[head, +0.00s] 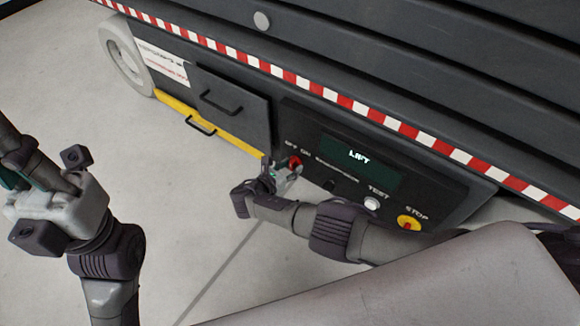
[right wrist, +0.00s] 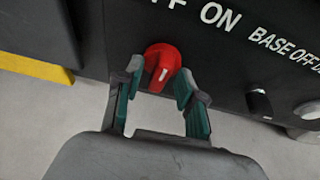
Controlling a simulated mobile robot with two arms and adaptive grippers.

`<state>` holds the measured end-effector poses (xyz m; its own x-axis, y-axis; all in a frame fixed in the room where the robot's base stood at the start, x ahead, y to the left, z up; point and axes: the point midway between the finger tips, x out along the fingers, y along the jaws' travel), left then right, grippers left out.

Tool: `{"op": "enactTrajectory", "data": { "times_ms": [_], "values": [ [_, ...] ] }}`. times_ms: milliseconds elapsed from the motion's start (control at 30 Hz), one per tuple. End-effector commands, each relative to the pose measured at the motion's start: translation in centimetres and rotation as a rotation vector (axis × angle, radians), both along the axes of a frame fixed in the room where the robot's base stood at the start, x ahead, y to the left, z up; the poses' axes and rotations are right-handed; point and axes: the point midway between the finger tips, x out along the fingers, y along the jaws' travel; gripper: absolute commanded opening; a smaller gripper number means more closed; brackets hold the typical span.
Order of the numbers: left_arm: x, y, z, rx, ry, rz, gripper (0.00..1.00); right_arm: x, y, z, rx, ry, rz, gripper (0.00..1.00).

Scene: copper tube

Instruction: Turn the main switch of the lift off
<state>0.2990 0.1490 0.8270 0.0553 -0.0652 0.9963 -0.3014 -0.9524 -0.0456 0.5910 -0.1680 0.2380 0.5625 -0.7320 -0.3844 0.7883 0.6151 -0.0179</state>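The main switch is a red knob (right wrist: 163,62) with a white mark on the lift's dark control panel, below the OFF and ON lettering. It also shows in the head view (head: 295,161), partly hidden by my right gripper. My right gripper (right wrist: 160,78) is open at the knob, with one teal-padded finger on each side. A small gap shows on the left side; contact on the right side is unclear. In the head view my right gripper (head: 282,174) reaches the panel's left part. My left gripper (head: 40,190) is off at the left, away from the lift, its fingertips cut off.
The panel holds a LIFT display (head: 360,160), a white TEST button (head: 371,203) and a yellow-and-red STOP button (head: 409,223). A dark drawer or door with a handle (head: 220,103) and a yellow strip (head: 235,137) lie left of the panel. Open floor (head: 190,230) lies in front.

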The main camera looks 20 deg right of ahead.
Motion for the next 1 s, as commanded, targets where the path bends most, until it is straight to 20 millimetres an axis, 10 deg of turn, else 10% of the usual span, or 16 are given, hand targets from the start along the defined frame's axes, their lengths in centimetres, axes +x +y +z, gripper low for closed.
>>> {"op": "enactTrajectory", "data": {
  "times_ms": [467,1000],
  "values": [
    [0.0,0.1,-0.1,-0.003,0.005,0.001,0.0,-0.6,1.0,0.5,0.002,-0.002,0.002,0.42],
    [0.0,0.0,-0.1,-0.001,0.004,0.0,0.0,-6.2,8.1,4.2,0.002,-0.001,0.001,0.42]
  ]
}}
